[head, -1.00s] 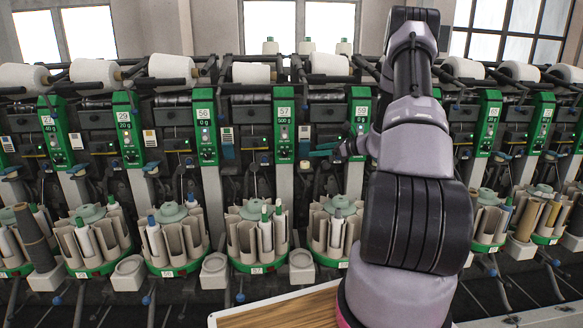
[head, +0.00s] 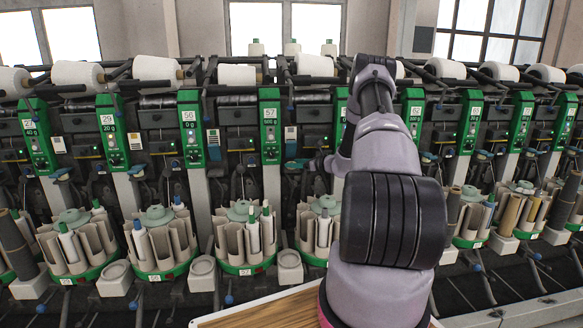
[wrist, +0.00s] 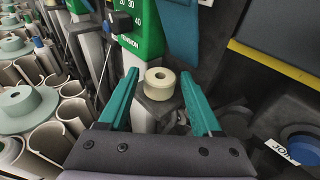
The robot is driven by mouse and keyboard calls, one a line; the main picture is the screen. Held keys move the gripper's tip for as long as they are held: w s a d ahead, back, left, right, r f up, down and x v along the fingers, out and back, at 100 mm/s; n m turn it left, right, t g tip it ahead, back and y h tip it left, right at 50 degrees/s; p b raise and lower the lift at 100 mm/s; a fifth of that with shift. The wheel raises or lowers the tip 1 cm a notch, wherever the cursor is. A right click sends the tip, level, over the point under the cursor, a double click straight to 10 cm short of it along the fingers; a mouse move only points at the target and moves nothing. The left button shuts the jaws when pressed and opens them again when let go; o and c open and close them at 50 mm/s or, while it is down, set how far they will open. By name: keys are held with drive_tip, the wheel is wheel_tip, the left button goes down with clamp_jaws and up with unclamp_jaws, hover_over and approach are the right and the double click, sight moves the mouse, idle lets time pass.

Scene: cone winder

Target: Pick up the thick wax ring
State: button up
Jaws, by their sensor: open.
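The thick wax ring (wrist: 160,83) is a cream, short cylinder with a hole in its top. In the wrist view it sits upright on a dark support at the foot of a green panel. My gripper (wrist: 159,88) is open, with its teal fingers on either side of the ring in the picture and gaps on both sides. I cannot tell whether the fingertips are level with the ring. In the head view my gripper (head: 297,164) is small, beside the panel marked 57, and I cannot make out the ring there.
The green panel (wrist: 139,25) with a black knob stands just behind the ring. A bobbin magazine (wrist: 22,105) is at the left in the wrist view. A dark unit with a yellow edge (wrist: 275,60) is at the right. More winding units (head: 110,130) line the machine.

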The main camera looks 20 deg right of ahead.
drive_tip(key=shift+x, duration=1.05)
clamp_jaws()
drive_tip(key=shift+r, duration=0.1)
